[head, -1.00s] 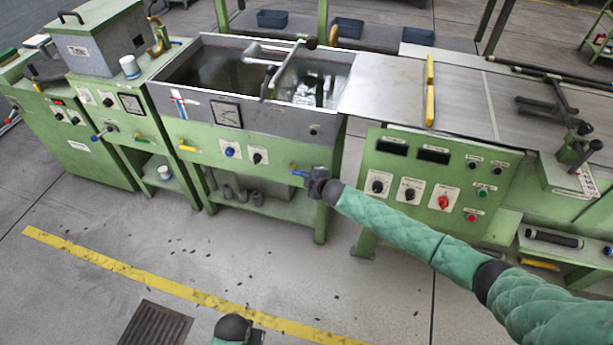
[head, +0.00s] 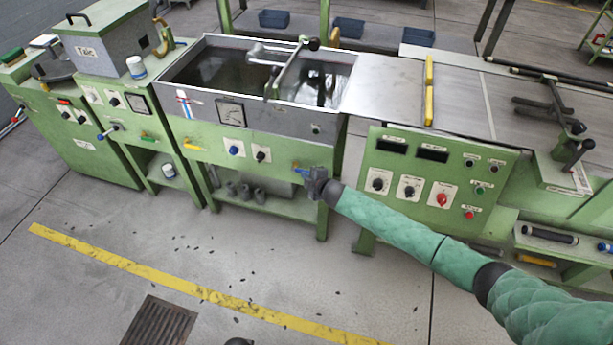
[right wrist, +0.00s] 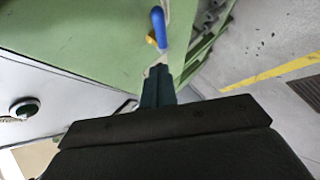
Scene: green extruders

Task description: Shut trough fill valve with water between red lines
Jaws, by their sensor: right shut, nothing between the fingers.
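The water trough (head: 215,97) is a grey open tank with dark water inside. A sight gauge (head: 184,102) with small red and blue marks is on its front; the level against the red lines is too small to read. A blue-handled valve lever (head: 299,170) sits at the right end of the green front. My right gripper (head: 311,176) is shut and empty right at this lever and partly hides it. In the right wrist view the blue lever (right wrist: 159,32) stands just beyond the closed fingertips (right wrist: 158,72); contact is unclear. My left gripper is not in view.
A yellow-handled valve (head: 194,147) is on the trough front, left of the blue knob (head: 234,150). A control panel (head: 432,175) stands right of my gripper. A metal pipe frame (head: 288,65) crosses the trough. The floor in front is mostly clear.

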